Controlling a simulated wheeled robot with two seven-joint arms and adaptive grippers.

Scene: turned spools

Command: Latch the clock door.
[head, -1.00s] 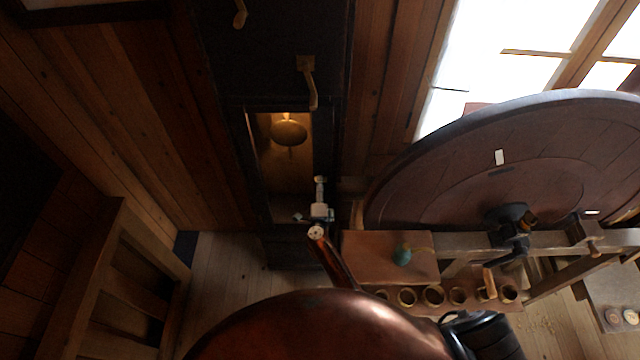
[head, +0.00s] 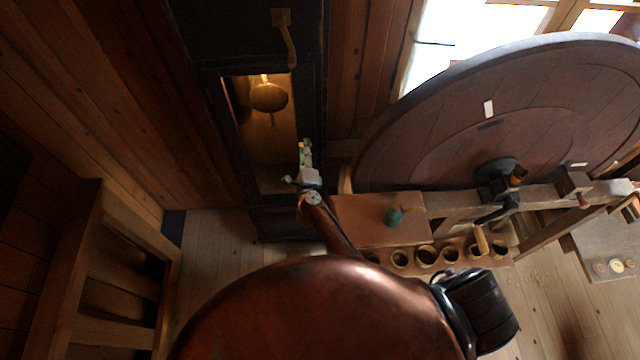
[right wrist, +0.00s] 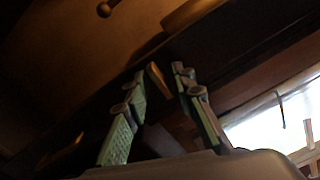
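The tall dark clock case (head: 312,95) stands at the upper middle of the head view. Its lit opening shows a round brass pendulum bob (head: 269,97). A brass latch (head: 291,50) with a square plate hangs above the opening, its curved arm pointing down. I cannot tell whether the door is fully closed. My right gripper (head: 306,147) is at the right lower edge of the opening, below and apart from the latch. In the right wrist view its two green-padded fingers (right wrist: 160,77) stand apart, with nothing clearly held. My left gripper is not in view.
A large wooden wheel (head: 440,130) and its bench (head: 375,222) with a teal item (head: 394,216) and several round cups stand close on the right. A wooden rack (head: 90,270) stands at the left. Bare floor (head: 215,240) lies between rack and clock.

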